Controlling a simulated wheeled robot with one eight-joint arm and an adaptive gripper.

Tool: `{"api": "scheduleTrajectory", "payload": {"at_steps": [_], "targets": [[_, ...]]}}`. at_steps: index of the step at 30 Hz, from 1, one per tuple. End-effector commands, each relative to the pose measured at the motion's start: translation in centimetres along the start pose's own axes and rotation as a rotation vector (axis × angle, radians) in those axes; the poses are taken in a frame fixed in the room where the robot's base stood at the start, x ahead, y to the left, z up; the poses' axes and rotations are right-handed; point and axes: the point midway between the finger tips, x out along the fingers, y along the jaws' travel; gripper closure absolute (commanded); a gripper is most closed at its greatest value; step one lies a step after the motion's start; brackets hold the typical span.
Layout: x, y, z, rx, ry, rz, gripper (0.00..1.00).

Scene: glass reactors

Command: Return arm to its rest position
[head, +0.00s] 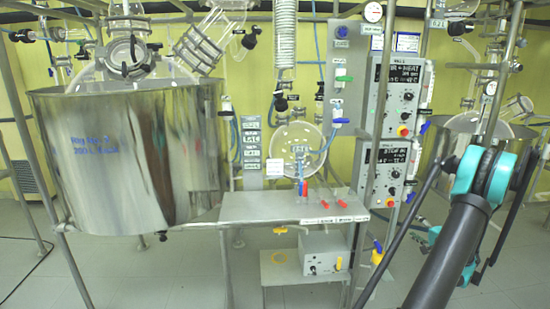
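My arm (448,255) comes up from the lower right of the head view as a dark tube. It ends in a teal and white joint (482,172) at the right, in front of the right-hand reactor.
A large steel reactor vessel (130,160) with glass fittings stands at the left. A metal table (290,210) in the middle holds small red-marked items. Control boxes (390,165) hang on the frame right of it. Frame posts stand close to my arm. Grey floor (130,275) is open at the lower left.

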Motion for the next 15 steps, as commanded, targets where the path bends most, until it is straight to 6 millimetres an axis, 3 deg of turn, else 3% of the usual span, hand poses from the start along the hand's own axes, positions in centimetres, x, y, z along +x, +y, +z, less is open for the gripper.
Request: {"api": "scheduleTrajectory", "payload": {"at_steps": [7,15], "targets": [[2.3,-5.2,10.5,-0.134,-0.152,0.167,0.34],[1.0,-8.5,22.2,-0.314,-0.306,0.347,0.34]]}}
